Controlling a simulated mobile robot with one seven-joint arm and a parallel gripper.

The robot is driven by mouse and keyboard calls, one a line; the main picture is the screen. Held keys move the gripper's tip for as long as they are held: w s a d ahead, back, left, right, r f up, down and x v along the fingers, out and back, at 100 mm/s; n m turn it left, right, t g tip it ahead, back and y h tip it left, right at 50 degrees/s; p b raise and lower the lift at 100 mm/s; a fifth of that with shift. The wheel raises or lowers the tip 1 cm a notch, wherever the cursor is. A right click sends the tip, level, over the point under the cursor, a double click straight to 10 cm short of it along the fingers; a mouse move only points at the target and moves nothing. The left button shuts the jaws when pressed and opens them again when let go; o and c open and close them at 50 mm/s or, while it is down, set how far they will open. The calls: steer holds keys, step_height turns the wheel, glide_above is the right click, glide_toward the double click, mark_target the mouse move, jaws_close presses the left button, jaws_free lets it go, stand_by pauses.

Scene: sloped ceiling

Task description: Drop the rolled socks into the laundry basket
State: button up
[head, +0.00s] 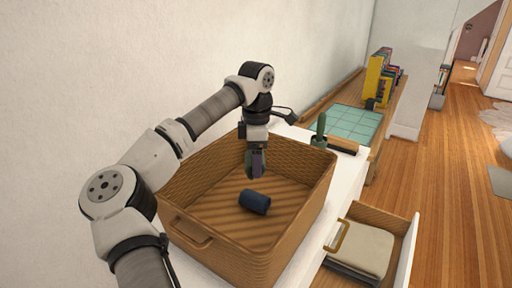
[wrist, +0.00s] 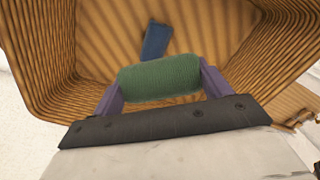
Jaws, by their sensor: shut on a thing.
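My gripper (head: 256,167) is shut on a green rolled pair of socks (wrist: 160,80). In the wrist view the purple fingers press on both ends of the green roll. In the head view the roll is mostly hidden by the fingers. The woven brown laundry basket (head: 228,246) stands open on a white surface, and its rim and ribbed floor also show in the wrist view (wrist: 45,55). My gripper points down over the inside of the basket, above its floor. A dark blue roll (head: 255,202) lies on the basket floor; it also shows in the wrist view (wrist: 156,42).
The wall is close on the left. To the right of the basket an open drawer (head: 405,262) holds folded grey cloth (head: 362,247). Beyond the basket are a green object (head: 320,130), a teal gridded mat (head: 345,121) and upright books (head: 377,78). Wooden floor is clear at right.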

steer(key=shift+f, duration=0.7)
steer(key=o, duration=1)
step_height(320, 180, up, 14)
steer(key=b, duration=0.2)
steer(key=shift+w, duration=0.25)
steer(key=shift+f, duration=0.15)
